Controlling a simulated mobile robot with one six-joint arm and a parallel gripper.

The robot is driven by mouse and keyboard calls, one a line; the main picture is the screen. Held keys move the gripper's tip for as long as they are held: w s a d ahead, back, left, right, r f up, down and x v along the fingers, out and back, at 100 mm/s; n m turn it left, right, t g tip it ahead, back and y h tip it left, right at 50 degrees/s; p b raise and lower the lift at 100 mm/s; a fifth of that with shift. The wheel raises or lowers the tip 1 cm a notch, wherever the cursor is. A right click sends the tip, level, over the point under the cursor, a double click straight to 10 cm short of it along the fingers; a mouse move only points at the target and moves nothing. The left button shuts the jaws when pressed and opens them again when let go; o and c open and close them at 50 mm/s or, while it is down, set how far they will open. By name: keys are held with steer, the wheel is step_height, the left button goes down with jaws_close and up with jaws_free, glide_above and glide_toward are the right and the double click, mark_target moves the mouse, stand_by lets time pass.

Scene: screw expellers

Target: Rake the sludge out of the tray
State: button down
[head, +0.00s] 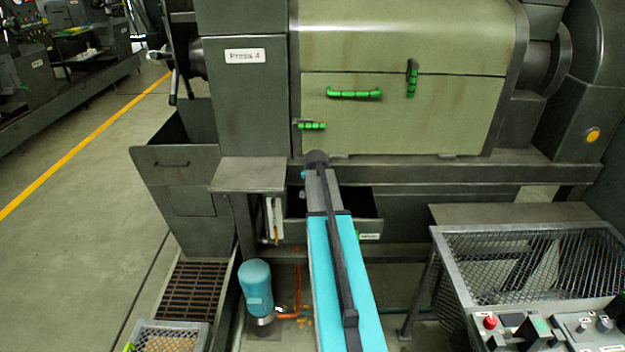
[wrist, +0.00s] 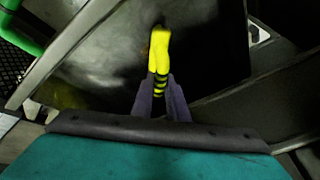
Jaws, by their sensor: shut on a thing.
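My gripper (wrist: 160,88) is shut on a yellow handle with black bands (wrist: 159,50), which points away from me in the wrist view. I take it for the rake; its far end is not clear to see. Beyond it lies a dark, smeared, partly shiny surface (wrist: 95,72), and I cannot tell sludge from bare metal there. In the head view the dark tray (head: 366,227) sits low under the press, with a small white label on its front. My arm passes in front of it and hides part of it, along with my gripper and the rake.
The press body (head: 410,45) with green handles (head: 354,93) stands above the tray. An open grey bin (head: 172,160) is at the left. A blue-capped cylinder (head: 256,288) stands on the floor. A mesh guard (head: 540,265) and control panel (head: 530,330) are at the right.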

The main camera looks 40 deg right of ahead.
steer(key=shift+w+a, duration=0.75)
steer(key=shift+a, duration=0.25)
steer(key=shift+w+r, duration=0.2)
steer(key=shift+r, duration=0.05)
step_height(320, 180, up, 8)
steer(key=p, duration=0.3)
steer(key=shift+p, duration=0.35)
steer(key=shift+f, duration=0.15)
